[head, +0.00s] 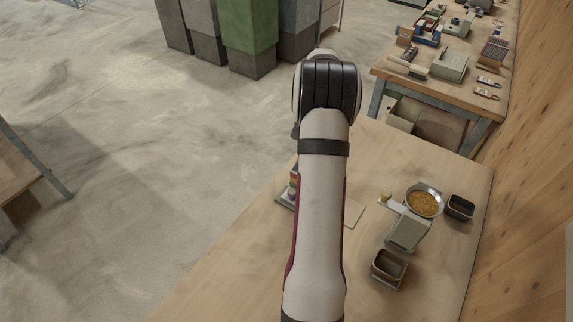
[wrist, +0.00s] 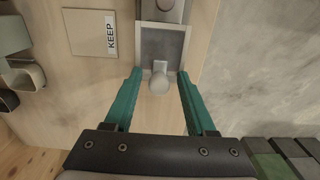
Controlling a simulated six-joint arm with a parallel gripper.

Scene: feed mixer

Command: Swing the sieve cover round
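In the wrist view my gripper (wrist: 160,72) is open, its two teal fingers apart with a pale rounded knob (wrist: 159,84) between them, touching neither. The knob sits on a short pale tab at the near edge of a grey square panel (wrist: 163,46) in a light frame, which looks like the sieve cover. A grey block with a round top (wrist: 167,8) stands at the panel's far side. Whether the knob is at fingertip height I cannot tell. In the head view my arm hides my gripper and most of this fixture; only a sliver (head: 286,197) shows left of the arm.
A card marked KEEP (wrist: 92,33) lies left of the panel. In the head view a mixer stand (head: 406,232) bears a pan of yellow grain (head: 424,202). Dark bins (head: 460,207) and (head: 389,268) stand beside it. The bench edge and open floor lie left of the arm.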

